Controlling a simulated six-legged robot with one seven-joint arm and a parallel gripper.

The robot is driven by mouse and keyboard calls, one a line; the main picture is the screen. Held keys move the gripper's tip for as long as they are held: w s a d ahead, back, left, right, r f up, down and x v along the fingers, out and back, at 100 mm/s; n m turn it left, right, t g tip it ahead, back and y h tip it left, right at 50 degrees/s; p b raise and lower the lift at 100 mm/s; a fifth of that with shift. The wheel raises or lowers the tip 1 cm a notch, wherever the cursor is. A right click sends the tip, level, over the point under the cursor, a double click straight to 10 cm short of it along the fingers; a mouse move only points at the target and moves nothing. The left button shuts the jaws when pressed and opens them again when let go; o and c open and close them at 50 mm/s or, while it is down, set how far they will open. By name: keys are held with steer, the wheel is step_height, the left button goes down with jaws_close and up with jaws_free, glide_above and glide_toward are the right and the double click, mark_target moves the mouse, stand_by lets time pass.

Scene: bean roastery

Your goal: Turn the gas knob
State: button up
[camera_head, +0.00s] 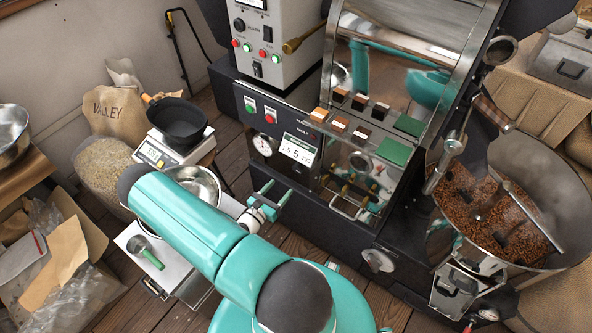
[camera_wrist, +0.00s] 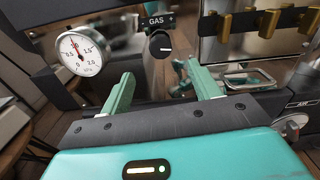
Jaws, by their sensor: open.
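The gas knob (camera_wrist: 160,44) is a small round black knob with a white mark, set on the dark front panel under a "GAS" label (camera_wrist: 158,21). In the wrist view it lies ahead of my gripper (camera_wrist: 160,80), roughly centred between the two green fingers and beyond their tips. The fingers are spread apart with nothing between them. In the head view my gripper (camera_head: 276,192) is in front of the roaster's lower panel, near the pressure gauge (camera_head: 264,144). I cannot make out the knob clearly in the head view.
The gauge (camera_wrist: 82,53) sits left of the knob. Brass-coloured handles (camera_wrist: 270,20) and a metal plate are on the right. The cooling tray (camera_head: 545,160) with beans stands at the right. A scale (camera_head: 157,153) with a black pan and a steel bowl (camera_head: 196,185) are at the left.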

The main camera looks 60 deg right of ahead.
mark_target(296, 170)
steer(key=d, duration=0.3)
steer(key=s+d, duration=0.1)
steer(key=d, duration=0.7)
steer(key=shift+s, duration=0.4)
steer(key=c, duration=1)
steer(key=shift+o, duration=0.2)
